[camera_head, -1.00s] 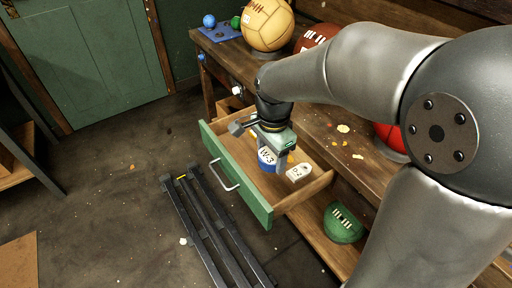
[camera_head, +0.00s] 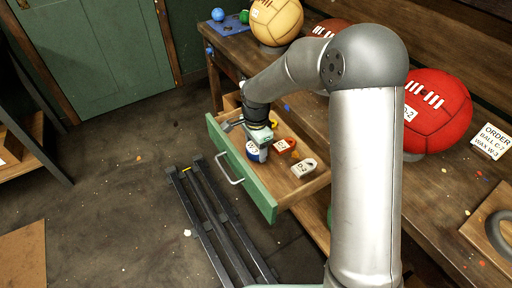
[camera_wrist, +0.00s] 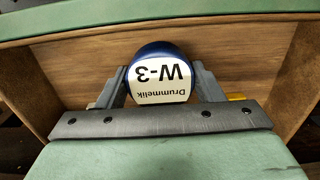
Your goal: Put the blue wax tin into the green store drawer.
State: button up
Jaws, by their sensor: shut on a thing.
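The blue wax tin (camera_head: 254,154) has a white label reading W-3. It is inside the open green store drawer (camera_head: 242,170), near the green front panel. My gripper (camera_head: 259,144) reaches down into the drawer and is shut on the tin. In the wrist view the tin (camera_wrist: 160,76) sits between the two grey fingers, its label upside down. The wooden drawer floor and walls (camera_wrist: 230,42) surround it. Whether the tin touches the drawer floor is hard to tell.
A red tag (camera_head: 284,146) and a pale D-2 tag (camera_head: 303,168) lie in the drawer right of the tin. A dark metal rack (camera_head: 215,220) stands on the floor before it. The bench holds a tan ball (camera_head: 277,22), a red ball (camera_head: 437,112) and an order card (camera_head: 491,141).

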jog(key=shift+f+b, duration=0.65)
jog(key=shift+f, duration=0.2)
jog(key=o, duration=1.1)
jog(key=shift+c, duration=0.2)
jog(key=shift+r, duration=0.1)
jog(key=shift+r+p, duration=0.35)
jog(key=shift+p, duration=0.15)
notch_tip(320, 180, up, 12)
jog(key=shift+r, duration=0.25)
jog(key=s+d+n, duration=0.5)
jog(key=s+d, duration=0.3)
jog(key=s, duration=0.5)
jog(key=s+d+n, duration=0.6)
jog(key=s+d, duration=0.1)
jog(key=s, duration=0.6)
jog(key=shift+s+d+n, duration=0.15)
jog(key=shift+d+n, duration=0.15)
jog(key=shift+d, duration=0.05)
